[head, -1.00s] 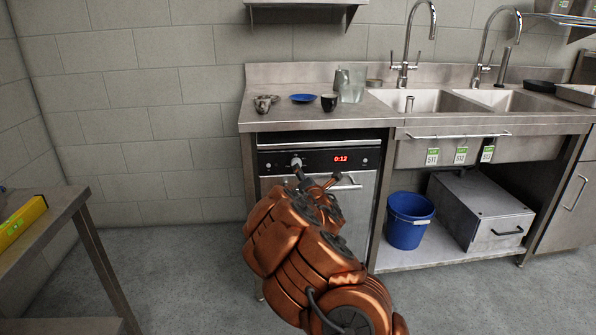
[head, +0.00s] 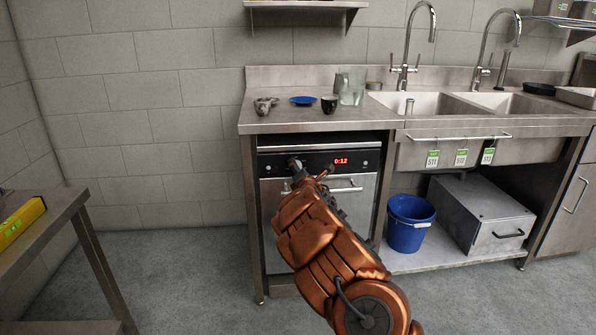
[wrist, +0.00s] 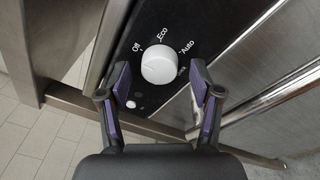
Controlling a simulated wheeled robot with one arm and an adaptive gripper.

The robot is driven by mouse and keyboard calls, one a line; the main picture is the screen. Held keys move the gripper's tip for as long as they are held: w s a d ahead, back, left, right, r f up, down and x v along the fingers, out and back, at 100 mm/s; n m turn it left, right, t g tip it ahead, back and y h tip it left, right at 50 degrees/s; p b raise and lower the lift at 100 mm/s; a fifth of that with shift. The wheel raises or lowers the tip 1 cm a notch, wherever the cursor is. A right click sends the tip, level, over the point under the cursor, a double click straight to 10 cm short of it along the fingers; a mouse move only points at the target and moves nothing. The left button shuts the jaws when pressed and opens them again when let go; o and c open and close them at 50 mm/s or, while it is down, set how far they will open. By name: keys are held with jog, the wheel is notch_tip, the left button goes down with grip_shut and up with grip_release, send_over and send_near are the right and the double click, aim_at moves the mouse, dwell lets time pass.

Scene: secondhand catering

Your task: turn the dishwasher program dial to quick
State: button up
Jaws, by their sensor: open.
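The white round program dial (wrist: 160,65) sits on the dishwasher's black panel (wrist: 138,95) in the wrist view. The labels Off, Eco and Auto show around it; a further label at its lower right is partly hidden and hard to read. I cannot make out which label the dial points to. My gripper (wrist: 160,72) is open, one finger on each side of the dial, with visible gaps and no clear contact. In the head view my gripper (head: 311,168) is at the left part of the dishwasher panel (head: 368,161) and largely covers the dial.
The red display (head: 341,161) reads 0:12. The dishwasher's bar handle (head: 345,189) runs below the panel; a metal bar also lies right of the dial in the wrist view. The counter (head: 285,121) above holds a blue plate (head: 303,100) and a dark cup (head: 329,104). Floor at left is clear.

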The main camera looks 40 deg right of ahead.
jog(key=shift+d, duration=0.1)
jog(key=shift+c, duration=0.3)
jog(key=c, duration=1.1)
